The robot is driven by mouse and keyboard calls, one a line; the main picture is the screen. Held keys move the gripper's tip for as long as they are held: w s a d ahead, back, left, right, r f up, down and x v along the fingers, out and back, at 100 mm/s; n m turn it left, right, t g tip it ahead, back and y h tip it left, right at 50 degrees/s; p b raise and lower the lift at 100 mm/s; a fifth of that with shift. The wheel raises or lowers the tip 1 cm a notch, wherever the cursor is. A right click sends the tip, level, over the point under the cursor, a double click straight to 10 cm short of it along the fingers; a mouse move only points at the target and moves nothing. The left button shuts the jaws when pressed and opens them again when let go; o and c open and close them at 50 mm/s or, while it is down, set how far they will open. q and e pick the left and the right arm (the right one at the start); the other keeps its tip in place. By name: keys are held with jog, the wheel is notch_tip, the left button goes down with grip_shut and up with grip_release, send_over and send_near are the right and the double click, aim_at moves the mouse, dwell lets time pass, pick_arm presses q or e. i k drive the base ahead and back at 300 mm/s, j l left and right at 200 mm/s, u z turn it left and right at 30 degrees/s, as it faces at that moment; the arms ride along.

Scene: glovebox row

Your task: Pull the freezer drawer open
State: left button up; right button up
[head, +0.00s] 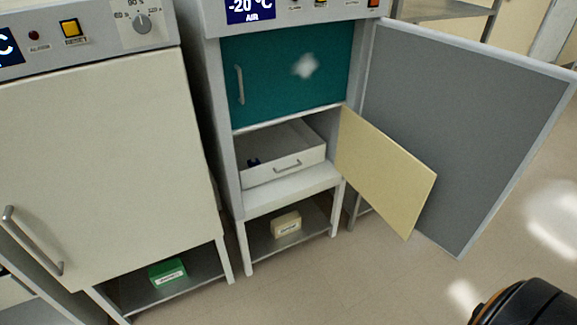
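The freezer (220,120) with a "-20 °C AIR" display stands in the middle of the head view, its large grey outer door (455,120) swung wide open to the right. Inside, the teal upper inner door (285,85) is closed. The cream lower inner door (385,172) is swung open to the right. The white drawer (300,173) sits in the lower compartment, with a grey bar handle (288,164) on its front. I cannot tell exactly how far out the drawer sits. Neither gripper is in view.
A closed white cabinet (110,150) stands at the left. A green box (168,272) and a cream box (286,224) lie on the lower shelves. The floor in front is clear. A dark rounded part, apparently of my arm, shows at the bottom right.

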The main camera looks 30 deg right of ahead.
aim_at(285, 147)
jog(key=i+l+z, duration=0.75)
jog(key=i, duration=0.15)
